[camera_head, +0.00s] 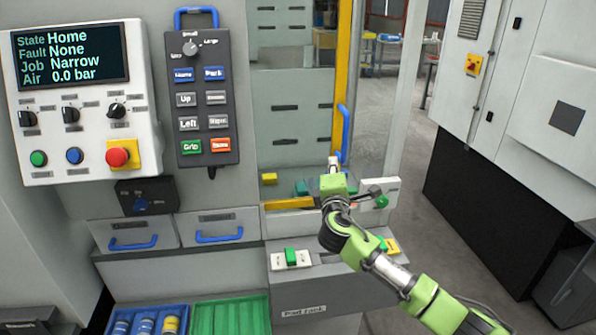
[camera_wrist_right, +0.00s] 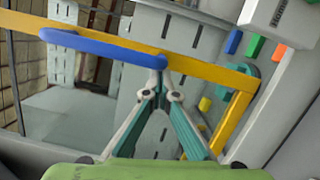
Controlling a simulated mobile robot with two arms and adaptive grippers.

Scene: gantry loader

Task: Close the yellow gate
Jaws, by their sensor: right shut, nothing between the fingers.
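The yellow gate shows as a yellow upright bar (camera_head: 343,50) right of the cabinet opening, with a blue handle (camera_head: 343,135) on it. In the wrist view the yellow bar (camera_wrist_right: 210,70) runs slanting across the top, and the blue handle (camera_wrist_right: 100,48) stands off it. My right gripper (camera_head: 334,163) is at the lower end of the handle. In the wrist view its fingers (camera_wrist_right: 163,78) are together, empty, and their tips overlap the handle's bent end; I cannot tell whether they touch it. My left gripper is not in view.
A control panel (camera_head: 85,160) and a button pendant (camera_head: 210,118) hang at the left. Below are drawers with blue handles, a blue bin (camera_head: 112,312) and a green tray (camera_head: 230,315). A grey ledge (camera_head: 330,272) lies under my right arm. Floor is open behind, right of the gate.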

